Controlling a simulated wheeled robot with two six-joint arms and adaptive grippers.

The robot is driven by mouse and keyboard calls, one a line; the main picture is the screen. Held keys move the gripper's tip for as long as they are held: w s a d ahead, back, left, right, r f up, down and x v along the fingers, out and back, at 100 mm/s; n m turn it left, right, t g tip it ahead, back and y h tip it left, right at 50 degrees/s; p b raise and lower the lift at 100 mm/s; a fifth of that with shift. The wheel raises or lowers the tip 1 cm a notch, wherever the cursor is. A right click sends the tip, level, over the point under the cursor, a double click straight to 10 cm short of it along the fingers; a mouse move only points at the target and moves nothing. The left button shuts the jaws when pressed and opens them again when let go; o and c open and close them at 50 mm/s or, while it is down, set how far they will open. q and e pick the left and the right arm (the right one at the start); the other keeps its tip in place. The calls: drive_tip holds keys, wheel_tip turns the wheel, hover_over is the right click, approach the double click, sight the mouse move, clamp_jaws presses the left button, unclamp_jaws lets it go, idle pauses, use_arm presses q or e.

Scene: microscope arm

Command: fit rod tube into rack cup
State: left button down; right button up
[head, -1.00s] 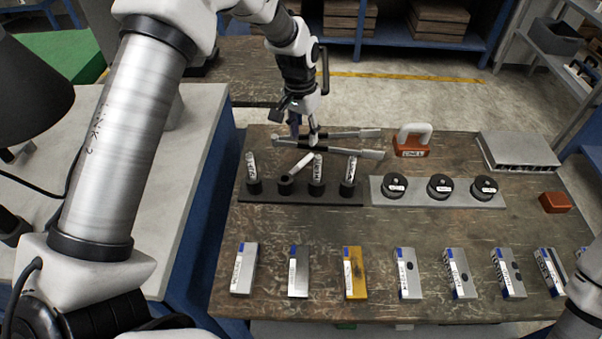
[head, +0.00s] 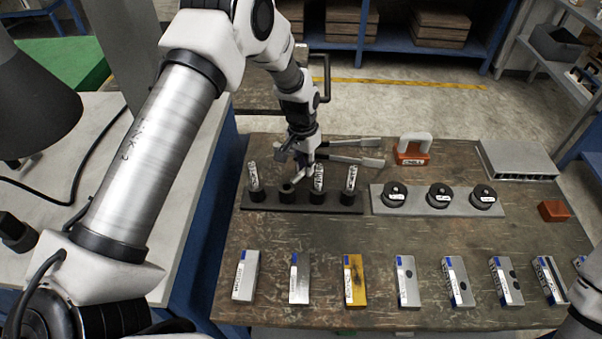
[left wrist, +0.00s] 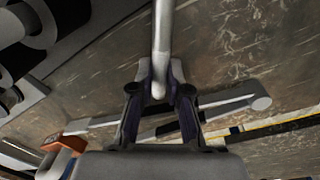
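A dark rack (head: 303,203) with several cups stands at the left of the table. Labelled tubes stand in three cups: the left one (head: 254,176), one (head: 318,178) just right of the gripper and the right one (head: 351,178). The second cup from the left (head: 287,190) shows an open top. My left gripper (head: 296,164) is just above and behind this cup. In the left wrist view, its fingers (left wrist: 161,76) close on a smooth grey rod tube (left wrist: 162,38), whose far end runs out of the picture. In the head view the held tube is mostly hidden. My right gripper is out of view.
Long-handled tools (head: 345,143) lie behind the rack. A grey holder (head: 420,207) with three black round pieces stands to its right. An orange-based block with a handle (head: 413,149) is behind that.

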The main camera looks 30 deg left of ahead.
use_arm(q)
drive_tip(key=shift+r, duration=0.1)
drive_tip(key=shift+w+r, duration=0.1)
drive_tip(key=shift+r, duration=0.25)
wheel_tip(320, 180, up, 9)
drive_tip(key=b, duration=0.1)
drive_tip(key=shift+b, duration=0.4)
wheel_tip(320, 180, down, 9)
drive_tip(key=p, duration=0.2)
drive_tip(key=shift+f+p, duration=0.2)
drive_tip(key=shift+p, duration=0.1)
drive_tip(key=shift+f, duration=0.1)
